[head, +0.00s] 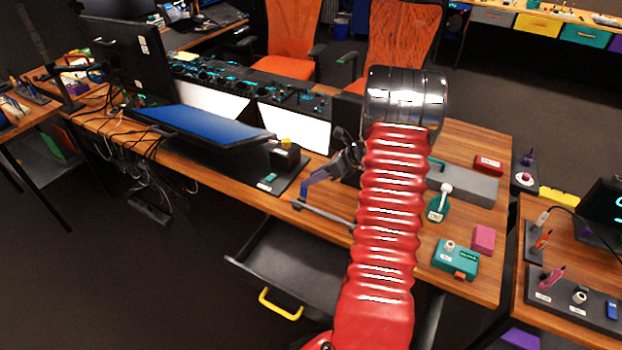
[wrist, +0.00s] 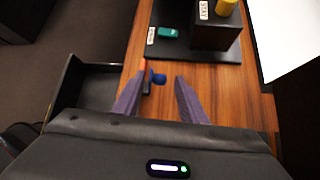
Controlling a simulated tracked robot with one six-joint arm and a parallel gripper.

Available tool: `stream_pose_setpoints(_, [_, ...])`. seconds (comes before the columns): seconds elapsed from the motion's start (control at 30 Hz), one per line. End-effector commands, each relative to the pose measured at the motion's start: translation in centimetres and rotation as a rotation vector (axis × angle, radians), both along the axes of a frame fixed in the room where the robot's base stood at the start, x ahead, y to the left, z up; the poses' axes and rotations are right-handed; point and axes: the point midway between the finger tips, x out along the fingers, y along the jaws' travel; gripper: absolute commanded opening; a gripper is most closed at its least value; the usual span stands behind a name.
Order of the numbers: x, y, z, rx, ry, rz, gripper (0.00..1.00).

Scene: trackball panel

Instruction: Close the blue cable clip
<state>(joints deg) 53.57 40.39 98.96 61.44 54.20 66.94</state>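A small blue piece (wrist: 158,78), which looks like the blue cable clip, sits near the table edge in the wrist view. I cannot tell whether the clip is open or shut. My gripper (wrist: 157,84) has its two purple fingers spread apart, one on each side of the clip, with nothing held.
A dark drawer (head: 290,262) with a yellow handle stands pulled out below the table edge. A black base plate (wrist: 195,48) with a block, a yellow knob and a green piece lies beyond the clip. The blue panel (head: 215,125) stands left. Bare wood lies right of the clip.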

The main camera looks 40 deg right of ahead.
Motion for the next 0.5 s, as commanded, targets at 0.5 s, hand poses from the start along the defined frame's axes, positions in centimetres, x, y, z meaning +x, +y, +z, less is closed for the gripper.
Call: stream_pose_setpoints(0.5, [1.06, 0.61, -1.13, -0.001, 0.000, 0.001, 0.37])
